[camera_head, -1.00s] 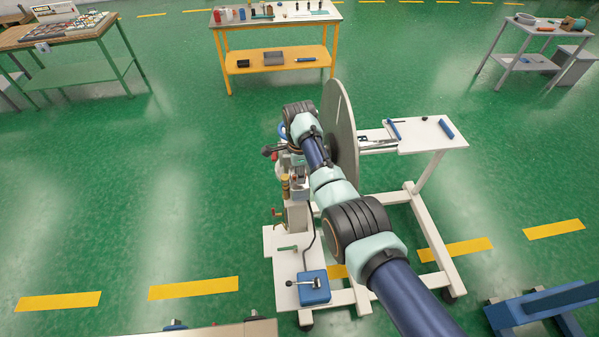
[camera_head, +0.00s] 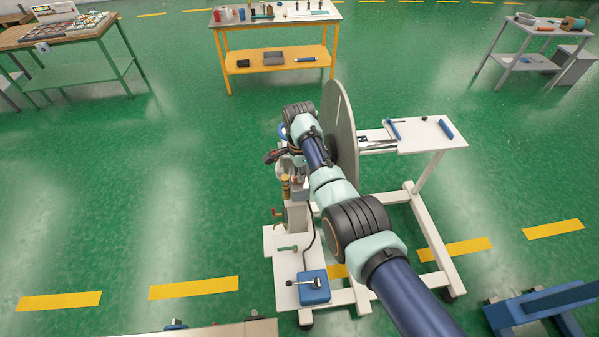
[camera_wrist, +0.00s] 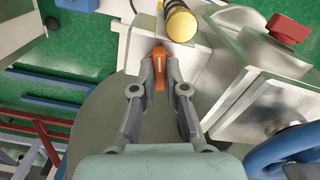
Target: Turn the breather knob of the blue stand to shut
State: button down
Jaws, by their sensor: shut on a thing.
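In the wrist view my gripper (camera_wrist: 158,68) has its fingertips closed on both sides of a small orange knob (camera_wrist: 159,76). The knob sits against a pale box-like body, just below a brass-yellow round cap (camera_wrist: 182,25). The gripper's fingers hide part of the knob, and I cannot read its open or shut setting. The knob cannot be made out there. I cannot tell which part is the blue stand.
A red knob (camera_wrist: 288,28) and a blue ring (camera_wrist: 285,152) are close on the right in the wrist view. A large grey disc (camera_head: 342,125) stands beside my arm. A blue box with a lever (camera_head: 314,290) is on the stand's lower shelf. Green floor is clear to the left.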

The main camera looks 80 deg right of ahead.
jog(key=n, duration=0.7)
jog(key=shift+p, duration=0.3)
jog(key=n, duration=0.7)
jog(key=shift+r, duration=0.1)
jog(key=c, duration=1.2)
grip_release()
notch_tip(320, 180, up, 12)
jog(key=shift+w, duration=0.1)
